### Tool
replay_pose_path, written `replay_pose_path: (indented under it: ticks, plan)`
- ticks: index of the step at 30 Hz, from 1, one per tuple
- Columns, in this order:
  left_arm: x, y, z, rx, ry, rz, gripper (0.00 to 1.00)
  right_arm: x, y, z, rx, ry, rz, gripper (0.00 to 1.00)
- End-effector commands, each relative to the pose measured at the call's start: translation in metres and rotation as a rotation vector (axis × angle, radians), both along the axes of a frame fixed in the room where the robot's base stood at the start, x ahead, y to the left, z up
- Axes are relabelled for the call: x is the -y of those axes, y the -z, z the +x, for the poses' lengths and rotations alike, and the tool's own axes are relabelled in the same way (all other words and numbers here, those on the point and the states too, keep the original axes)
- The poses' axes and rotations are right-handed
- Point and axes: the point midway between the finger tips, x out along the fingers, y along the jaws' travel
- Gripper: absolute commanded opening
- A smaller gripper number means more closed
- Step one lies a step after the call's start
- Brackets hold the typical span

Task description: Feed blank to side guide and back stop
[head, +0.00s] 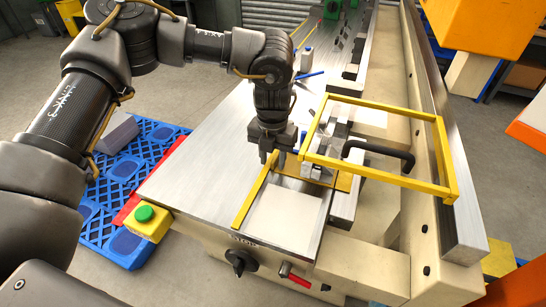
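A pale, bright flat sheet (285,216), apparently the blank, lies on the front of the metal press table (190,165). A yellow strip (254,195), apparently the side guide, runs along its left edge; I cannot tell whether they touch. A brass-coloured plate (343,183) lies beyond the sheet, under the grey tooling (318,165); I cannot make out a separate back stop. My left gripper (273,158) points down over the far end of the yellow strip, its two fingers apart with nothing seen between them. My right gripper is not in view.
A yellow guard frame (438,150) and a black bent handle (385,150) stand to the right of the gripper. A green button on a yellow box (150,225) sits at the table's left corner. A blue pallet (130,175) lies on the floor. The table left of the strip is clear.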

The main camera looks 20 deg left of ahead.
Motion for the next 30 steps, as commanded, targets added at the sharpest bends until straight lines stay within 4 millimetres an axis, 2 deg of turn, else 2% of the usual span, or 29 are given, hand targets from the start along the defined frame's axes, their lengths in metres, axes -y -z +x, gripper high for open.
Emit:
replay_pose_path:
  ticks: [11, 14, 21, 25, 30]
  plan:
    - [0.0, -0.002, 0.0, 0.001, 0.001, -0.001, 0.35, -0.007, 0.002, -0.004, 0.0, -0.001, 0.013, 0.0]
    - [0.001, -0.026, 0.001, 0.006, 0.0, -0.003, 0.35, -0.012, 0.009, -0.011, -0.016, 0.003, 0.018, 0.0]
    - [0.0, -0.077, 0.001, 0.004, -0.001, -0.002, 0.35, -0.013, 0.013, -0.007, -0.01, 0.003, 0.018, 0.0]
    - [0.0, -0.095, 0.001, 0.002, -0.001, 0.0, 0.35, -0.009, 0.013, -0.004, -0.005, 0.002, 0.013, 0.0]
    - [0.0, -0.107, 0.0, 0.001, 0.0, -0.001, 0.35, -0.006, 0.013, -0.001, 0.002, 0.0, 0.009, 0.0]
